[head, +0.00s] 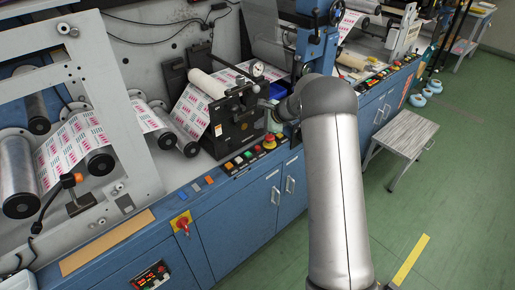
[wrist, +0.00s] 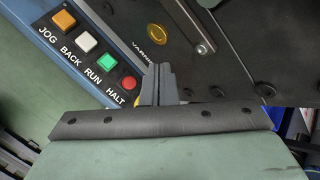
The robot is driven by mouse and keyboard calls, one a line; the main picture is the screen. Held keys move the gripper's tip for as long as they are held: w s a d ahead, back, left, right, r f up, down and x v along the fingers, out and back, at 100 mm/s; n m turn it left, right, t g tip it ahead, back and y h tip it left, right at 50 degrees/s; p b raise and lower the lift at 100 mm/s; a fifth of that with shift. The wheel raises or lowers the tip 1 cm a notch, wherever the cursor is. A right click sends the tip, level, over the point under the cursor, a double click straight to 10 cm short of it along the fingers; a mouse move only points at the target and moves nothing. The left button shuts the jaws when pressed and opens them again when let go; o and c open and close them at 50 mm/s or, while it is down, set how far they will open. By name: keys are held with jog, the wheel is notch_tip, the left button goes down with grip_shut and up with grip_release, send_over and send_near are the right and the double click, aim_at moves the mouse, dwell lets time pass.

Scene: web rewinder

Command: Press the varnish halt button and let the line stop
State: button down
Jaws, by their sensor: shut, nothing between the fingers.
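In the wrist view, the red halt button (wrist: 129,83) sits at the end of a button row, with the word HALT beside it. The lettering beginning VARNIS is on the dark panel nearby, partly covered. My gripper (wrist: 160,70) is shut and empty. Its tips appear just right of the red button in this view and do not cover it. I cannot tell the gap in depth. In the head view, the row's red button (head: 256,150) is small, and my arm and hand are above and right of it; the fingertips are not clear there.
The same row holds a green RUN button (wrist: 107,62), a white BACK button (wrist: 86,41) and an orange JOG button (wrist: 64,20). A red mushroom button (head: 269,141) on yellow is close by. The black varnish unit (head: 240,128) rises behind the row.

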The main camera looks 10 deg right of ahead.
aim_at(260, 148)
notch_tip(260, 148, down, 8)
jog(key=b, duration=0.5)
dwell(1.8)
jog(key=shift+f+b, duration=0.35)
jog(key=shift+b, duration=0.25)
jog(key=shift+f+b, duration=0.55)
dwell(0.4)
jog(key=shift+r, duration=0.1)
jog(key=shift+r+p, duration=0.55)
jog(key=shift+r, duration=0.3)
jog(key=shift+r, duration=0.15)
notch_tip(260, 148, up, 5)
jog(key=p, duration=0.3)
jog(key=shift+f, duration=0.2)
